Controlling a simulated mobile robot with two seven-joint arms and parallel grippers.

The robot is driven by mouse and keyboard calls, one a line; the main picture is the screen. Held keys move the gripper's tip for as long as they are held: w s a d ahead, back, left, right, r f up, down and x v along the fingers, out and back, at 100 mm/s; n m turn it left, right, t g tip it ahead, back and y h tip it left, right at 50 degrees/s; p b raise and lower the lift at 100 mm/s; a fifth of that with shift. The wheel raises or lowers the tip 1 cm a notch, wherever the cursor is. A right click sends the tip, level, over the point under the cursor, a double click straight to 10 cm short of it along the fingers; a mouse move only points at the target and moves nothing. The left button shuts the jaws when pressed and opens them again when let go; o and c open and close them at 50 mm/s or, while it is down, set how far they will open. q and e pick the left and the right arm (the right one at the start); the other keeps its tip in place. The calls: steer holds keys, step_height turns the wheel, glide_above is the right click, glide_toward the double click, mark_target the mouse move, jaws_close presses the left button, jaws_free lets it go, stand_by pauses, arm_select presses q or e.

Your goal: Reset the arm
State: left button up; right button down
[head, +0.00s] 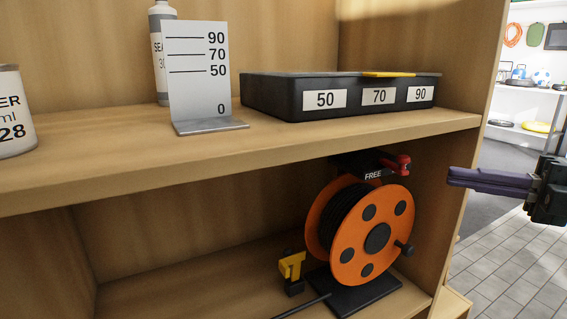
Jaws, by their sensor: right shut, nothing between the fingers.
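My right gripper (488,180) is at the right edge of the head view, outside the shelf's right side panel. Its fingers point left and are closed together with nothing between them. It touches none of the objects on the shelves. My left gripper does not show. An orange cable reel (372,240) with black cable stands on a dark base on the lower shelf. A black block marked FREE with a red lever (397,164) sits at the top of the reel.
On the upper shelf (300,135) stand a height gauge (198,75), a black case (275,95) marked 50, 70 and 90, a bottle (158,30) and a can (14,110). A yellow-and-black device (291,268) is beside the reel. Tiled floor (505,265) is open at the right.

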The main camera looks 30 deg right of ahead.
steer(key=shift+s+d, duration=0.2)
steer(key=shift+d, duration=0.05)
steer(key=shift+a+r, duration=0.1)
stand_by(0.3)
